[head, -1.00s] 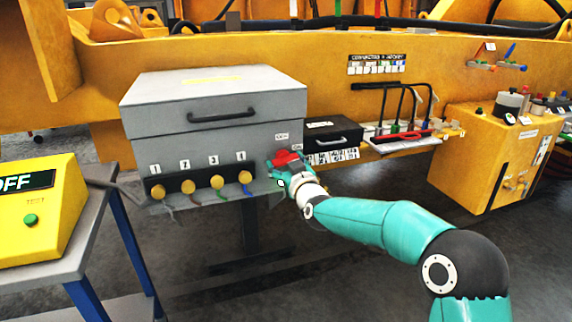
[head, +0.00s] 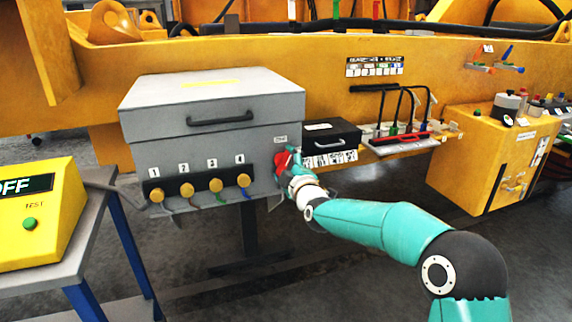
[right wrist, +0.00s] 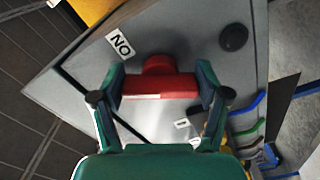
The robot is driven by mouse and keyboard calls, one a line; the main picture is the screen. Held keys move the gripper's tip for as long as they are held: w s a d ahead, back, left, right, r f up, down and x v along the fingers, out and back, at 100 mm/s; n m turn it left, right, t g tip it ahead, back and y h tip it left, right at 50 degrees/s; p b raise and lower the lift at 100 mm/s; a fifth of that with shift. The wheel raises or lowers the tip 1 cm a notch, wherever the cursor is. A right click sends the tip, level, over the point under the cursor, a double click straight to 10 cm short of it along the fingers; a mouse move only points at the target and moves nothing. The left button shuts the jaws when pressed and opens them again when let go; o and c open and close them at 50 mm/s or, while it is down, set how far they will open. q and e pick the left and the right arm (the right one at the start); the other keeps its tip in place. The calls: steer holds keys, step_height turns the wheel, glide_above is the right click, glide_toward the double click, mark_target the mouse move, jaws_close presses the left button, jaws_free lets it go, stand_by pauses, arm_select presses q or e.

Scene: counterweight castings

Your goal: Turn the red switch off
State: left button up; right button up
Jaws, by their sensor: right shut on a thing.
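The red switch (head: 281,160) is on the right side of the front of the grey box (head: 212,150). In the right wrist view the red switch (right wrist: 158,86) is a red bar on a round red hub, lying across between my fingers. My right gripper (right wrist: 160,80) is shut on it, one teal finger at each end of the bar. In the head view the right gripper (head: 290,170) partly hides the switch. A white label (right wrist: 121,43) beside the switch appears to read ON, upside down. My left gripper is not in view.
Several numbered yellow knobs (head: 215,185) line the box front to the left of the switch. A black box (head: 332,135) stands close on the right. A yellow tester (head: 45,215) showing OFF sits on a cart at left.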

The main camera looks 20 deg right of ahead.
steer(key=n, duration=0.4)
steer(key=shift+a+f+p, duration=0.15)
steer(key=shift+p, duration=0.15)
steer(key=shift+n, duration=0.6)
steer(key=shift+f, duration=0.15)
steer(key=o, duration=1.2)
steer(key=shift+c, duration=0.2)
steer(key=shift+r, duration=0.2)
